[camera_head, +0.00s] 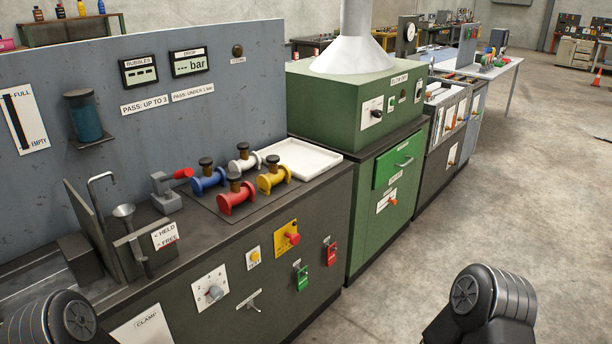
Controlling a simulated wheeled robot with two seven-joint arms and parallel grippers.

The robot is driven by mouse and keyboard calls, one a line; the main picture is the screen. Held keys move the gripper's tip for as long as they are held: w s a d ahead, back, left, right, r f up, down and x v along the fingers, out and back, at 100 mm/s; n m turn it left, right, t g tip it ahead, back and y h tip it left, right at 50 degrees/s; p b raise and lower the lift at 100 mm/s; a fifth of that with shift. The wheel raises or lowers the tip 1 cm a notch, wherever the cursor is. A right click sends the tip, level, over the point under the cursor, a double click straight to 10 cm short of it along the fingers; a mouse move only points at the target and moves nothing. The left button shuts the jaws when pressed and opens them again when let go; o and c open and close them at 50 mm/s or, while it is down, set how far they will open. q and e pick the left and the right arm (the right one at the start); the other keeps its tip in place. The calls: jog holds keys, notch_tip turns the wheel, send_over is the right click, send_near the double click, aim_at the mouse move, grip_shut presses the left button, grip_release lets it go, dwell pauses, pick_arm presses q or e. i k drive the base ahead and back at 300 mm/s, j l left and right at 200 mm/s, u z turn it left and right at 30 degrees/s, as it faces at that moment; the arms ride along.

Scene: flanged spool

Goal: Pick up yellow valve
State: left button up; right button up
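The yellow valve (273,177) stands on a dark mat on the workbench top, with a dark knob on its upper side and flanged ends. A red valve (236,196) is in front and to the left of it, a blue valve (208,178) to the left behind, and a white valve (243,160) behind. Parts of both my arms show at the lower left and lower right edges, well apart from the valves. Neither gripper's fingers are in the picture.
A white tray (330,163) lies right of the valves. A grey panel (250,110) rises behind. The floor at right is clear.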

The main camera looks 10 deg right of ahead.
aim_at(277, 175)
jog(key=i+z, duration=0.35)
jog(key=i, duration=0.25)
jog(key=i+z, duration=0.35)
jog(key=i, duration=0.25)
jog(key=i+j+z, duration=0.35)
jog(key=i, duration=0.25)
